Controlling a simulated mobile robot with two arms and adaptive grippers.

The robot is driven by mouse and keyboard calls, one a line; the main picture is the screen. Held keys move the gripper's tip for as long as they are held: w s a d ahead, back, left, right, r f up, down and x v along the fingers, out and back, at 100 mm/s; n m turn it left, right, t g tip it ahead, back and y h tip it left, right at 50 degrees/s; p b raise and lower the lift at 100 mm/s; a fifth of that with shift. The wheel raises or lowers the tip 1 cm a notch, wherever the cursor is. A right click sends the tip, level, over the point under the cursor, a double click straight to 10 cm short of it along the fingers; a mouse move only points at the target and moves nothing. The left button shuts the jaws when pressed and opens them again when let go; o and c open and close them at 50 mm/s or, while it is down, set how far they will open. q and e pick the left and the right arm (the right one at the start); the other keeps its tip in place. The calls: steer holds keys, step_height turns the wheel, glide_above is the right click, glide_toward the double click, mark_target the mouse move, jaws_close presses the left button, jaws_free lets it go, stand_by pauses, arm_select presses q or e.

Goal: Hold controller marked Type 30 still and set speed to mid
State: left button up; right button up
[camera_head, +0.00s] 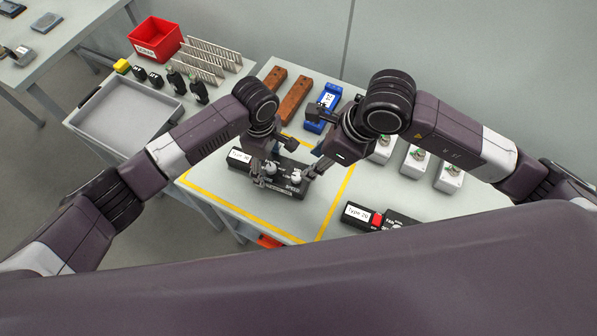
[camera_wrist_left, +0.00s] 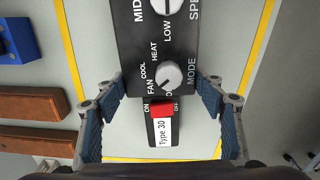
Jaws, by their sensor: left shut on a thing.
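The black controller marked Type 30 (camera_head: 284,189) lies inside a yellow-taped square; it also shows in the left wrist view (camera_wrist_left: 135,45). There its mode knob (camera_wrist_left: 168,76) and red switch (camera_wrist_left: 162,109) are clear, while its speed knob (camera_wrist_left: 165,6) is cut off at the top edge, beside the words MID and LOW. My left gripper (camera_head: 266,176) is shut on the controller, a finger on each long side. My right gripper (camera_head: 304,176) is at the speed-knob end, close to the white speed knob (camera_head: 295,177). Its fingertips are too small to judge contact or opening.
A Type 20 controller (camera_head: 359,214) lies nearby at the front right. Grey boxes (camera_head: 415,161), a blue part (camera_head: 323,108) and brown blocks (camera_head: 295,100) stand behind. A grey tray (camera_head: 105,135) and red bin (camera_head: 157,37) are on the left table.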

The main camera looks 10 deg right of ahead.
mark_target(297, 176)
steer(key=x, duration=1)
steer(key=shift+f, duration=0.15)
jaws_close()
